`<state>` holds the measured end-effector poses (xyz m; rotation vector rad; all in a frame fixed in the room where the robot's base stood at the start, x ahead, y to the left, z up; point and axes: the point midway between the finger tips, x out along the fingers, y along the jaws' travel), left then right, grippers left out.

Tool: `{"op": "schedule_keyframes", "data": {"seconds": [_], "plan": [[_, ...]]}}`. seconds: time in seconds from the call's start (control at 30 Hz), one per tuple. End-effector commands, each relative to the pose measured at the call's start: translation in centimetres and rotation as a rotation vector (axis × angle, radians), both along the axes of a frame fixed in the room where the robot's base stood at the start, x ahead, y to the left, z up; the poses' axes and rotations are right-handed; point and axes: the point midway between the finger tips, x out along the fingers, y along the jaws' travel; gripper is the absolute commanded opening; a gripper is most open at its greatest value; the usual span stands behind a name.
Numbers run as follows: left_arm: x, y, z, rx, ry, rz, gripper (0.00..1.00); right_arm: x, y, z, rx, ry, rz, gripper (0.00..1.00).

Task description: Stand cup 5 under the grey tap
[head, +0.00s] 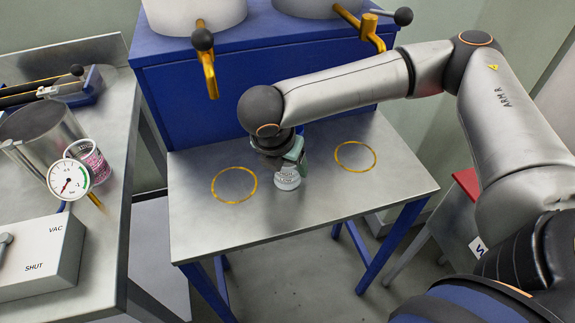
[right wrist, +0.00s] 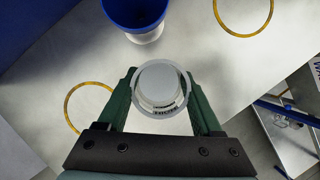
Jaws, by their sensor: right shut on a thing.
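A small pale cup (head: 287,181) is between the fingers of my right gripper (head: 288,163), which is shut on it. It looks upright, between the two yellow rings on the steel table, on or just above the top; I cannot tell which. The right wrist view shows the cup (right wrist: 160,88) between green fingertips; its lettering is unreadable. Two brass taps stand above, a left tap (head: 208,72) and a right tap (head: 372,38), both with dark knobs; I cannot tell which is the grey one. My left gripper is out of view.
The left ring (head: 234,185) and right ring (head: 355,157) look empty. The blue cabinet (head: 205,115) borders the table's back. A gauge (head: 69,180) and valve box (head: 40,258) crowd the left bench.

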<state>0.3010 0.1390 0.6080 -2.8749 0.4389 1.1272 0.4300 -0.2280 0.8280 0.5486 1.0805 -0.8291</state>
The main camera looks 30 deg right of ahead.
Motion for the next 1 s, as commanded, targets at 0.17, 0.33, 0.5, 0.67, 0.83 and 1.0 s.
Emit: {"op": "schedule_keyframes", "data": {"seconds": [0.17, 0.33, 0.5, 0.67, 0.83, 1.0], "plan": [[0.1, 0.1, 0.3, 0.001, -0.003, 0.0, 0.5, 0.0, 0.0, 0.2, 0.0, -0.002, -0.001, 0.14], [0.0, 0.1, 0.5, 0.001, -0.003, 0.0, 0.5, 0.0, 0.0, -0.1, 0.0, -0.002, -0.001, 0.7], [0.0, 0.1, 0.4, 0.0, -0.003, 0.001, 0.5, 0.0, 0.0, -0.1, 0.0, -0.002, -0.001, 0.89], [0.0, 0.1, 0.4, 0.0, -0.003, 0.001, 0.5, 0.0, 0.0, -0.1, 0.0, -0.002, -0.001, 0.97], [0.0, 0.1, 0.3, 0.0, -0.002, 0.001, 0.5, 0.0, 0.0, -0.1, 0.0, -0.002, -0.001, 0.97], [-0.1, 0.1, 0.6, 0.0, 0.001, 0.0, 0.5, -0.2, 0.5, 1.6, 0.001, -0.004, 0.002, 0.97]]}}
